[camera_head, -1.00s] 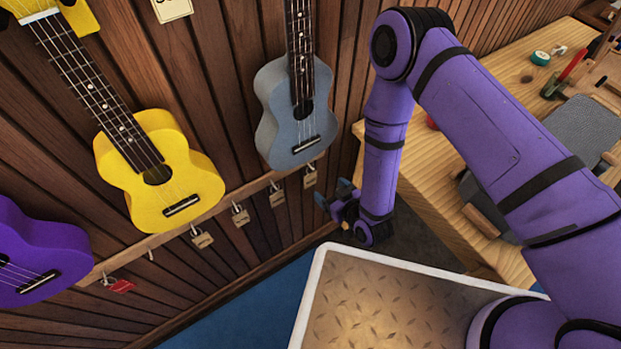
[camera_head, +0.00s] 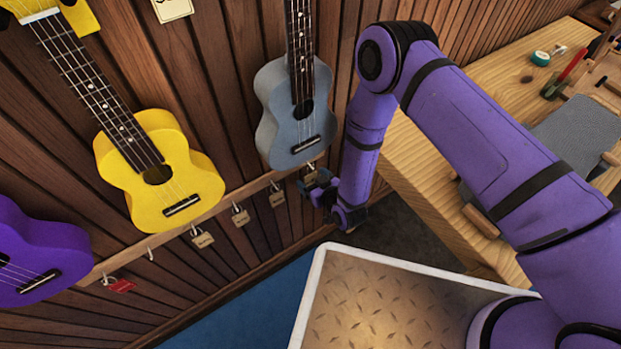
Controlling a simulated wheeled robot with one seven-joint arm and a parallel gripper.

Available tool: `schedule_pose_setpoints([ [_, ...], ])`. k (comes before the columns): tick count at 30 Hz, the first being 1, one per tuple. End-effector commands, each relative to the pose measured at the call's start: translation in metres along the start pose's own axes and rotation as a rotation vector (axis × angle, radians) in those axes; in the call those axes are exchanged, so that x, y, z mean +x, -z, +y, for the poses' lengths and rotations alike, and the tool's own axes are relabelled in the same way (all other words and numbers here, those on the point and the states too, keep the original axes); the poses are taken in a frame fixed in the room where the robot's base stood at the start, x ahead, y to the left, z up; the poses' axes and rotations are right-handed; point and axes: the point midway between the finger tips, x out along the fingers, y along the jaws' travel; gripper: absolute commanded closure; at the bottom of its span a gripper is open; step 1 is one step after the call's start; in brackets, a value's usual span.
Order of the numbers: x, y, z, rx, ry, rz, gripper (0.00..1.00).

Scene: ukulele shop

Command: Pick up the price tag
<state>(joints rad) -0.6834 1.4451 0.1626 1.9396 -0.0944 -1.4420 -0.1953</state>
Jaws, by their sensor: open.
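Several small tan tags hang from hooks on a wooden rail along the wall, among them one tan tag (camera_head: 203,240), a second tan tag (camera_head: 240,217) and a third tan tag (camera_head: 277,199). A red tag (camera_head: 121,286) hangs at the left end. A rightmost tan tag (camera_head: 309,170) hangs below the grey ukulele and is partly hidden by my gripper. My gripper (camera_head: 310,186) is open, with its dark fingers pointing left at that tag. I cannot tell whether they touch it or whether it lies between them.
A yellow ukulele (camera_head: 160,170), a grey ukulele (camera_head: 292,120) and a purple ukulele (camera_head: 40,255) hang on the wall above the rail (camera_head: 222,200). An empty hook (camera_head: 150,253) is left of the tan tags. A wooden workbench (camera_head: 440,190) with tools stands at right.

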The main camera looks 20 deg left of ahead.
Motion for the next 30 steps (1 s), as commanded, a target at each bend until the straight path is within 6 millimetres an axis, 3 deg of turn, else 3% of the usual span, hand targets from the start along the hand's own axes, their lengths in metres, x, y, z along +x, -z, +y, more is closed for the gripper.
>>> schedule_pose_setpoints([
  [4, 0.014, -0.001, 0.0, 0.0, 0.0, 0.0, 0.21],
  [12, 0.017, -0.001, 0.0, 0.0, 0.0, -0.001, 0.21],
  [19, 0.017, -0.001, 0.0, 0.0, 0.0, -0.001, 0.72],
  [30, 0.016, 0.001, 0.0, 0.0, 0.0, -0.001, 0.74],
])
